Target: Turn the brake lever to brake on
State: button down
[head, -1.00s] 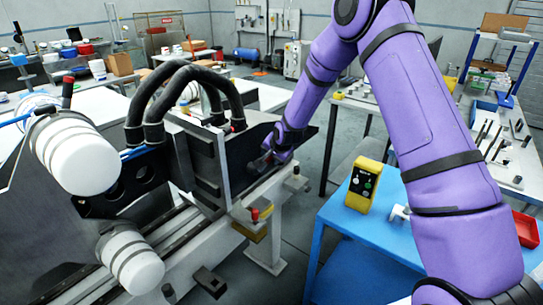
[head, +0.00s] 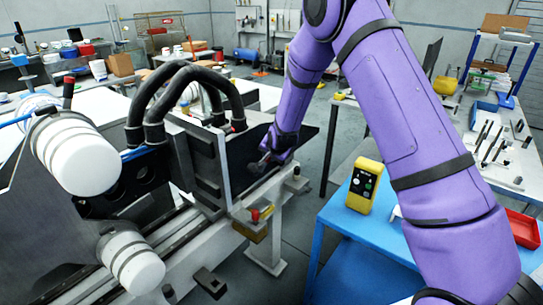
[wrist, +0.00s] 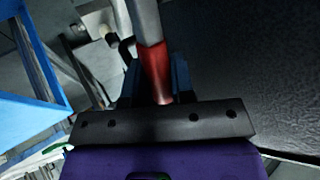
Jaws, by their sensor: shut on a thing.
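In the wrist view, a lever with a red grip (wrist: 154,72) and a grey shaft (wrist: 145,20) runs between the fingers of my gripper (wrist: 156,82). The gripper is shut on the red part. I take this to be the brake lever. In the head view my gripper (head: 266,162) is low beside the dark panel (head: 243,150) of the machine. There the lever is mostly hidden by my gripper and wrist. The lever's pivot and any brake markings cannot be made out.
A small red and yellow piece (head: 262,213) sits on the machine's front rail, below my gripper. White rollers (head: 75,155) and black hoses (head: 165,95) are to the left. A blue table (head: 335,225) with a yellow handheld box (head: 364,185) stands right. Floor shows between.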

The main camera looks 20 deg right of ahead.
aim_at(263, 165)
jog(key=shift+s+a+r+n+t+h, duration=0.4)
jog(key=shift+a+r+n+t+h, duration=0.1)
jog(key=shift+a+r+t+h, duration=0.3)
jog(key=shift+s+a+r+n+t+h, duration=0.25)
jog(key=shift+s+a+n+t+h, duration=0.1)
jog(key=shift+t+h, duration=0.3)
jog(key=shift+s+a+r+n+t+h, duration=0.2)
jog(key=shift+s+a+n+t+h, duration=0.2)
jog(key=shift+t, duration=0.2)
jog(key=shift+s+a+r+n+t+h, duration=0.2)
jog(key=shift+a+t+h, duration=0.1)
jog(key=shift+t+h, duration=0.2)
jog(key=shift+s+a+r+n+t+h, duration=0.1)
jog(key=shift+s+a+n+t+h, duration=0.25)
jog(key=shift+t, duration=0.25)
jog(key=shift+s+a+n+t+h, duration=0.2)
jog(key=shift+a+n+t, duration=0.1)
jog(key=shift+a+t, duration=0.2)
jog(key=c, duration=1)
grip_release()
jog(key=shift+o, duration=0.2)
jog(key=shift+s, duration=0.1)
jog(key=v, duration=1)
jog(key=shift+s, duration=0.35)
